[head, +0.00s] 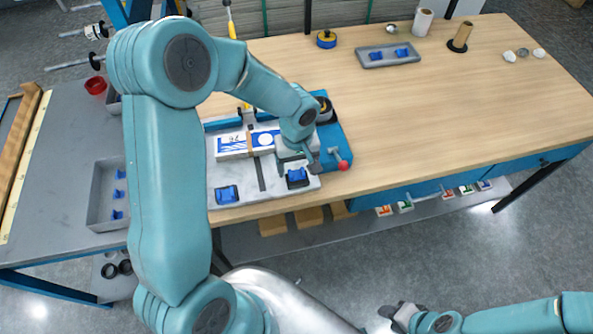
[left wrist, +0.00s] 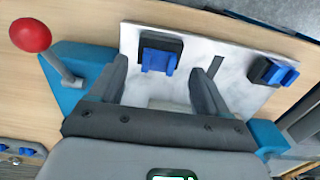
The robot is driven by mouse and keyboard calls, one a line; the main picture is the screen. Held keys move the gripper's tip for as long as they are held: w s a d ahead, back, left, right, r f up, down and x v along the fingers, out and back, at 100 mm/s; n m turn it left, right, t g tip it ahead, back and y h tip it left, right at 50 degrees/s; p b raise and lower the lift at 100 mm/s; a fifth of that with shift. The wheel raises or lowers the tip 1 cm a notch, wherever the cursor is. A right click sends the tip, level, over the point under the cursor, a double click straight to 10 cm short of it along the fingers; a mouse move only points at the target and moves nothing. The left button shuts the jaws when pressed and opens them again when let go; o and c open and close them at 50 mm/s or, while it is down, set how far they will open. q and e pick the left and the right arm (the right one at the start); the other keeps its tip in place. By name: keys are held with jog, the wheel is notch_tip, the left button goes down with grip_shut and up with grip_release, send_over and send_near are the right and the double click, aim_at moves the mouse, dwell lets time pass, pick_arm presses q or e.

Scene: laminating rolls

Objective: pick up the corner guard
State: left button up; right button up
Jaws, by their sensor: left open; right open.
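One blue corner guard (head: 297,177) sits near the right end of the white marbled plate (head: 240,183); another blue corner guard (head: 227,194) sits to its left. My left gripper (head: 303,160) is over the plate, just behind the right one. In the left wrist view the open fingers (left wrist: 160,72) point toward this guard (left wrist: 160,53), which shows between and just beyond the tips, not gripped. The other guard (left wrist: 272,72) shows to the right there. My right gripper (head: 400,315) is low at the bottom of the head view, away from the table.
A red-knobbed lever (head: 343,164) stands close to the left gripper's right. A printed white box (head: 232,146) lies behind the plate. Grey trays with blue pieces stand at the left (head: 100,205) and back right (head: 373,61). The wooden table (head: 440,110) is clear at right centre.

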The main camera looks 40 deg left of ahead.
aim_at(297, 176)
pick_arm(q)
jog(key=shift+w+f, duration=0.1)
jog(key=shift+f, duration=1.45)
jog(key=c, duration=0.8)
